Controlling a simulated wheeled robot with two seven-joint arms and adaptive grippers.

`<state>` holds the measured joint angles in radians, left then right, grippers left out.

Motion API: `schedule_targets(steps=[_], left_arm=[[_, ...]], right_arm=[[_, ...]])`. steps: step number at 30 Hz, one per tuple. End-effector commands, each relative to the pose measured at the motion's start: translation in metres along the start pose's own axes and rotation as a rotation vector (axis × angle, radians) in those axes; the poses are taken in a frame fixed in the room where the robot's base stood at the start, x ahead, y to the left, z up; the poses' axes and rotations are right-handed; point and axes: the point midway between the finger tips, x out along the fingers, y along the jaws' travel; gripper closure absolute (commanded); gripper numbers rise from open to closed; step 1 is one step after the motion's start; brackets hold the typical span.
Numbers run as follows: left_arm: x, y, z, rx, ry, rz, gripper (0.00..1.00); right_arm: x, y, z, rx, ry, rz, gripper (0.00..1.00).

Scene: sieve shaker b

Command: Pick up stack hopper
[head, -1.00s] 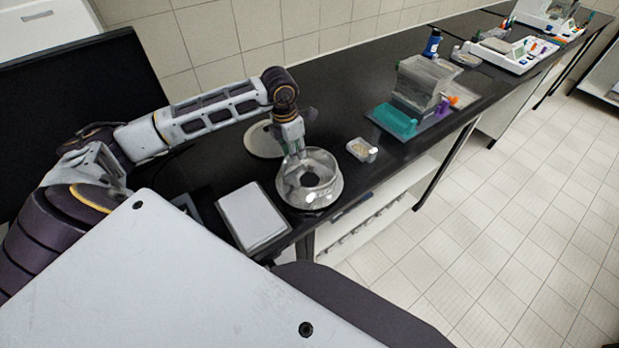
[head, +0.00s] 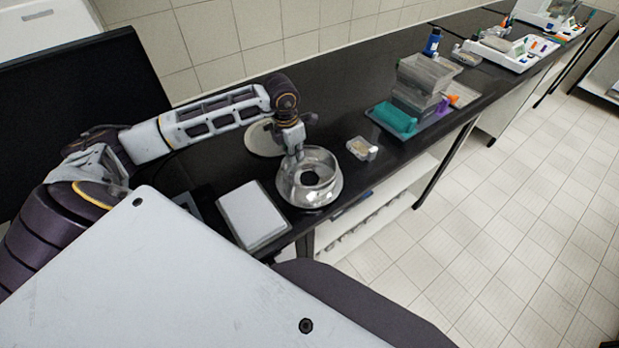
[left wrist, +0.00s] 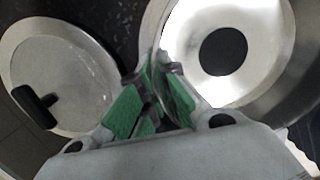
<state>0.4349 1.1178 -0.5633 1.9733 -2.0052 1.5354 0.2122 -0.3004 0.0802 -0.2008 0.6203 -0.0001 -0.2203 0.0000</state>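The stack hopper (head: 325,188), a shiny silver round bowl with a dark central hole, sits on the black bench near its front edge. It fills the right of the left wrist view (left wrist: 275,75). My left gripper (head: 298,154) reaches down at the hopper's back-left rim. In the left wrist view its green-padded fingers (left wrist: 155,95) are close together with the thin rim between them, so it appears shut on the hopper wall. My right gripper is not in view.
A pale round lid (head: 262,140) with a black handle lies behind the hopper. A grey-white flat box (head: 253,216) is at its left, and a small tray (head: 362,148) at its right. Farther right stand a teal rack (head: 394,118) and grey boxes (head: 420,78).

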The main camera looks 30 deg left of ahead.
Motion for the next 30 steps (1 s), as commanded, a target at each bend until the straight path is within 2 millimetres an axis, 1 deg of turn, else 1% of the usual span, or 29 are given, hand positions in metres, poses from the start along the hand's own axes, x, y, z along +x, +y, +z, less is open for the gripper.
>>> schedule_targets(steps=[12, 17, 23, 30], left_arm=[[-0.001, 0.0, 0.001, 0.0, -0.002, 0.001, 1.0], [-0.007, 0.001, 0.002, 0.0, -0.003, 0.001, 1.0], [-0.026, 0.001, 0.004, -0.001, -0.004, 0.002, 1.0], [-0.058, 0.001, 0.008, 0.0, -0.005, 0.002, 1.0]], right_arm=[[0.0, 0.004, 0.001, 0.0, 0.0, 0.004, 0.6], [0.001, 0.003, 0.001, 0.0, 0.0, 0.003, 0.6], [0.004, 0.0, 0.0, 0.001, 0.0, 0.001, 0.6], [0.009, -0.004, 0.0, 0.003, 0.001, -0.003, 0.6]])
